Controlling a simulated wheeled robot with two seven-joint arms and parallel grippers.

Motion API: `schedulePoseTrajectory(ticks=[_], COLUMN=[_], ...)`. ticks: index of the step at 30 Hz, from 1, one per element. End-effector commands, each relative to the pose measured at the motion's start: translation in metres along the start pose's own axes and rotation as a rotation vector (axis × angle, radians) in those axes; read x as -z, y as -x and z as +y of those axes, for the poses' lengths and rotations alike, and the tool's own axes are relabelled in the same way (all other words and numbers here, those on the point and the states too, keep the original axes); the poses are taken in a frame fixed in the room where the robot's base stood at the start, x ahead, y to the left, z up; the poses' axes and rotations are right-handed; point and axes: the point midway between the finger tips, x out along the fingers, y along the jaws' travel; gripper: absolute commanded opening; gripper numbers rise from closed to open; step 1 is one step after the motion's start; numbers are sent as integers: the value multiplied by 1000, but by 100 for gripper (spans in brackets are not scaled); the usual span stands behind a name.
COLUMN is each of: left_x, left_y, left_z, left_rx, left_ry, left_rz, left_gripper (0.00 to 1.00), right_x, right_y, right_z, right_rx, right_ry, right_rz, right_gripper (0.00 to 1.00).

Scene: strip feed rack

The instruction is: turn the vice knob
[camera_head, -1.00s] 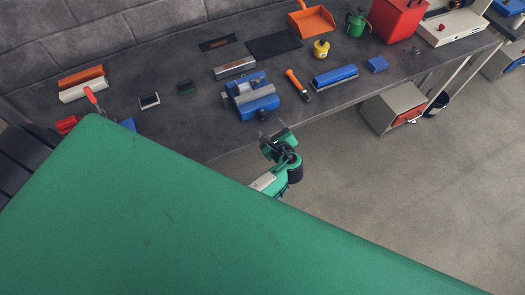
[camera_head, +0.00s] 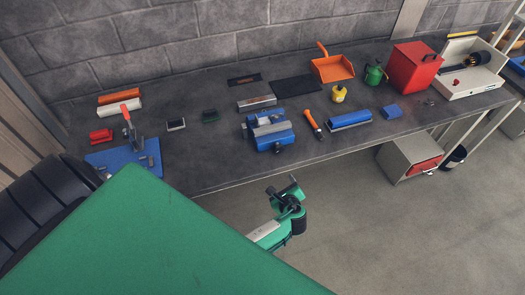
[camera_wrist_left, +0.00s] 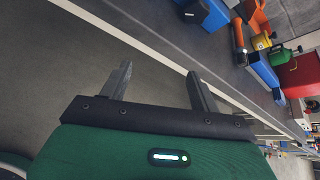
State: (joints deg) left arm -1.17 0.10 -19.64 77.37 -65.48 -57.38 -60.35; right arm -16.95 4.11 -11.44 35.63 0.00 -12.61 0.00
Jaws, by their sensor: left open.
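The blue and grey vice (camera_head: 268,130) sits on the dark workbench near its front edge. Its small dark knob (camera_head: 278,149) faces the front edge. My left gripper (camera_head: 285,188) is in front of the bench, apart from the vice and over the floor side. In the left wrist view the left gripper (camera_wrist_left: 160,85) is open and its fingers are empty. A blue part of the vice (camera_wrist_left: 210,14) shows at the top of that view, beyond the fingertips. My right gripper is not in view.
The orange-handled tool (camera_head: 313,124) and the blue block (camera_head: 349,120) lie right of the vice. A grey bar (camera_head: 257,103) lies behind it. The blue plate (camera_head: 112,158) with a red-handled clamp is at left. Open floor (camera_head: 360,235) lies before the bench.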

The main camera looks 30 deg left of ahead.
Motion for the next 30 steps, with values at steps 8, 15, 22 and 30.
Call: schedulePoseTrajectory(ticks=[8, 15, 22, 30], left_x=[41, 74, 103, 136], left_y=[-10, -15, -18, -17], left_z=[42, 77, 113, 156], left_rx=[-47, -94, -149, -223], left_ry=[71, 146, 222, 322], left_rz=[101, 182, 252, 327], left_gripper=[63, 63, 63, 63], right_x=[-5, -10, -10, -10], right_y=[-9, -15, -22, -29], right_z=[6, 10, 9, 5], right_rx=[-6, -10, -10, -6], right_ry=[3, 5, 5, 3], right_rz=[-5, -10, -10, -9], right_gripper=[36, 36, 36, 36])
